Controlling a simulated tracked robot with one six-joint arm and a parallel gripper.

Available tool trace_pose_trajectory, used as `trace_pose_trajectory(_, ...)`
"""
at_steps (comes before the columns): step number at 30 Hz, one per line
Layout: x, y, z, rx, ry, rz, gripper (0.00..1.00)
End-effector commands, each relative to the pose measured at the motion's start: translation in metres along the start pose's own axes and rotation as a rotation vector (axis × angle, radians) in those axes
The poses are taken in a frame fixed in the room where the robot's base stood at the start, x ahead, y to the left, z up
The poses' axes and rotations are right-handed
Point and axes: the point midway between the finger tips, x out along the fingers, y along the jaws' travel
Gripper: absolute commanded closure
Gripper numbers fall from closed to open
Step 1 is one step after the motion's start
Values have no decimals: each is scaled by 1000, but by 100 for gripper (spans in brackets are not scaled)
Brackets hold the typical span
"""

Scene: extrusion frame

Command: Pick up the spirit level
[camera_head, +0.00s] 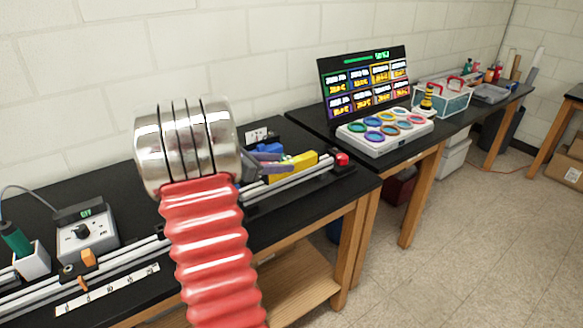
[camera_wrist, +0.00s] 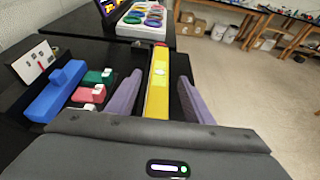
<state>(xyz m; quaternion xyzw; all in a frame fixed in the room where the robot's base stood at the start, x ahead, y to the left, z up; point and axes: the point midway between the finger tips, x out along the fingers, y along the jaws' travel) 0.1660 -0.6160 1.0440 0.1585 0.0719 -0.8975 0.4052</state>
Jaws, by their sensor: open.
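The yellow spirit level (camera_head: 293,167) lies along the metal rail on the black bench, in the middle of the head view. In the wrist view the spirit level (camera_wrist: 158,97) runs lengthwise up the middle, with a pale vial on its top. My gripper (camera_wrist: 158,80) is open, with one purple finger on each side of the level and a visible gap to each. In the head view my gripper (camera_head: 267,162) is partly hidden behind my arm. The near end of the level is hidden by the gripper body in the wrist view.
Blue (camera_wrist: 56,93), green (camera_wrist: 97,77) and red (camera_wrist: 88,94) blocks stand left of the level. A console with coloured rings (camera_head: 385,132) stands on the bench beyond. The floor lies to the right.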

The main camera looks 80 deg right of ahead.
Motion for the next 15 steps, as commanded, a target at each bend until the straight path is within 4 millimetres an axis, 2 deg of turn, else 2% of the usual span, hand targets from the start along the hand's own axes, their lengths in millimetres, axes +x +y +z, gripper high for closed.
trace_pose_trajectory(11,3,0,0,0,0,0,53)
trace_pose_trajectory(15,14,0,0,0,0,-2,53)
